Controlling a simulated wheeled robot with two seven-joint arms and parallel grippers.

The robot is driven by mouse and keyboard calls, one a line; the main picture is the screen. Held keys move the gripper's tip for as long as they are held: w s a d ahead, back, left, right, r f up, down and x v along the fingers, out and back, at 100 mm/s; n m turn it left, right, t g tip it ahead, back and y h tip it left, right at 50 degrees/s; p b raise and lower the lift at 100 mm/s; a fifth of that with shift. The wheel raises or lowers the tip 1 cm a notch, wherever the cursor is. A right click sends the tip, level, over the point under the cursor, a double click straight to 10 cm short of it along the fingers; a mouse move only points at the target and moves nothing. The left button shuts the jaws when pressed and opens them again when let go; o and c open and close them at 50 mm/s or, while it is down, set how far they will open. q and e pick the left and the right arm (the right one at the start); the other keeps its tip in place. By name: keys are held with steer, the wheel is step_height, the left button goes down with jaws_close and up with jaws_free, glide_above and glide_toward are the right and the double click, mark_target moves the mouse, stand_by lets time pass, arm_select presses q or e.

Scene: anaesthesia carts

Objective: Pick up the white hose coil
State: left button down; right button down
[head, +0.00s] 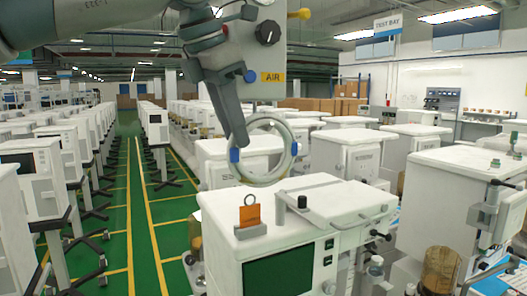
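The white hose coil (291,160) is a pale ring with a blue fitting (234,155) at its left side. It shows in the middle of the head view, in front of and above the nearest white cart. My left gripper (240,138) comes down from the upper left, and its dark finger overlaps the coil's upper left edge. Only one finger shows clearly, so I cannot tell whether it is shut on the coil or only in front of it. My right gripper is not in view.
A grey panel with a black knob (267,33) and an AIR label (273,77) hangs behind my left arm. The nearest white cart (222,215) carries an orange tag (248,215) below the coil. Rows of carts stand either side of a green aisle (120,190).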

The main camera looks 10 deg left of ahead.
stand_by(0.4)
arm_select(q)
steer(key=shift+r+b, duration=0.65)
steer(key=shift+b, duration=0.1)
steer(key=s+d+b, duration=0.8)
steer(key=s+d, duration=0.2)
steer(key=s, duration=0.5)
